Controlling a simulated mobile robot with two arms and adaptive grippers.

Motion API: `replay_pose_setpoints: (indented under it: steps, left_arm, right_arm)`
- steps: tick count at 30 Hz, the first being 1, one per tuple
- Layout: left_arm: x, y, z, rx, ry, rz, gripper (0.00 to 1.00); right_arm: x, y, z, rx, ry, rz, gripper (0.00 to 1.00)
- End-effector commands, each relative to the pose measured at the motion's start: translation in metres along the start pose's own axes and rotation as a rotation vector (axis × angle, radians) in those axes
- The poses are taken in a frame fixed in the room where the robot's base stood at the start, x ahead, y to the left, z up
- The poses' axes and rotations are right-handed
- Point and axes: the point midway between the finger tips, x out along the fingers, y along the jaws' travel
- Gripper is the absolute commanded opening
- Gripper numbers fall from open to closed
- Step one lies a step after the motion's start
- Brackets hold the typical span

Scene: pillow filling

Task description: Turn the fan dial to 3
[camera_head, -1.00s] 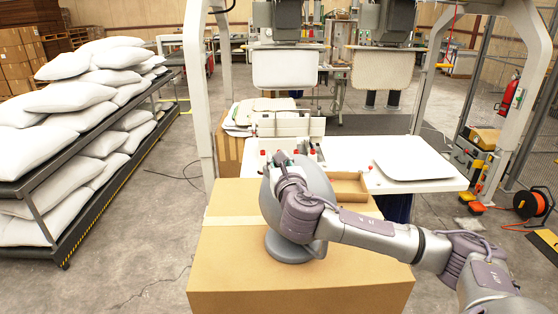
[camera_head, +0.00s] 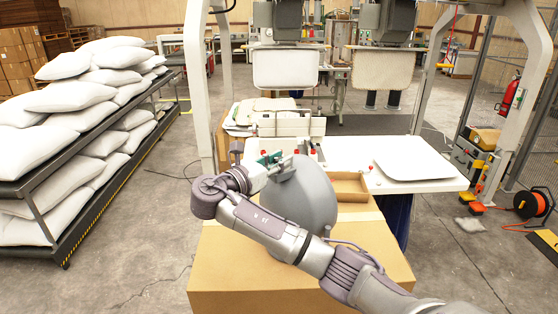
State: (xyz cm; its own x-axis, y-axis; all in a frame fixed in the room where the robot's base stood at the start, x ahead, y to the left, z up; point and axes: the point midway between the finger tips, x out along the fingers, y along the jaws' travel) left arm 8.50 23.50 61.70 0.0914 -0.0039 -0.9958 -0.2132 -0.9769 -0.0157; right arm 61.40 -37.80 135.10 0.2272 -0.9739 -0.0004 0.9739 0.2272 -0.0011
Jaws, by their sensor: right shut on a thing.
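The grey rounded fan (camera_head: 305,200) stands on a cardboard box, its smooth back towards me. My right arm crosses low in front of it and bends up on its left side. My right gripper (camera_head: 278,164), with green on it, is at the fan's upper left edge. It is shut on the fan dial, which is too small and covered to make out, so I cannot read its setting. The fan's base is hidden behind my arm. My left gripper is not in view.
The cardboard box (camera_head: 225,265) carries the fan. Behind it is a white worktable (camera_head: 385,150) with a white panel and an open brown tray (camera_head: 350,185). A rack of white pillows (camera_head: 75,105) stands at left. Floor between rack and box is clear.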

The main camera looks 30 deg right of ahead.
Motion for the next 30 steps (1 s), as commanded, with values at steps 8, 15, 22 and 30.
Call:
replay_pose_setpoints:
  steps: [8,15,22,30]
  left_arm:
    - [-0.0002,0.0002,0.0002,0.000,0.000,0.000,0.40]
    - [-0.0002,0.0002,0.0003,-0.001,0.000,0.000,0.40]
    - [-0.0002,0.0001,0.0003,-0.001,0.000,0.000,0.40]
    - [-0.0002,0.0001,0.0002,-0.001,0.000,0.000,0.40]
  right_arm:
    - [-0.0010,0.0018,0.0007,-0.001,0.004,-0.248,0.00]
    - [-0.0004,0.0013,0.0010,-0.002,0.003,-0.407,0.00]
    - [0.0005,0.0009,0.0016,0.000,0.001,-0.493,0.00]
    - [0.0010,0.0004,0.0021,0.003,-0.002,-0.531,0.00]
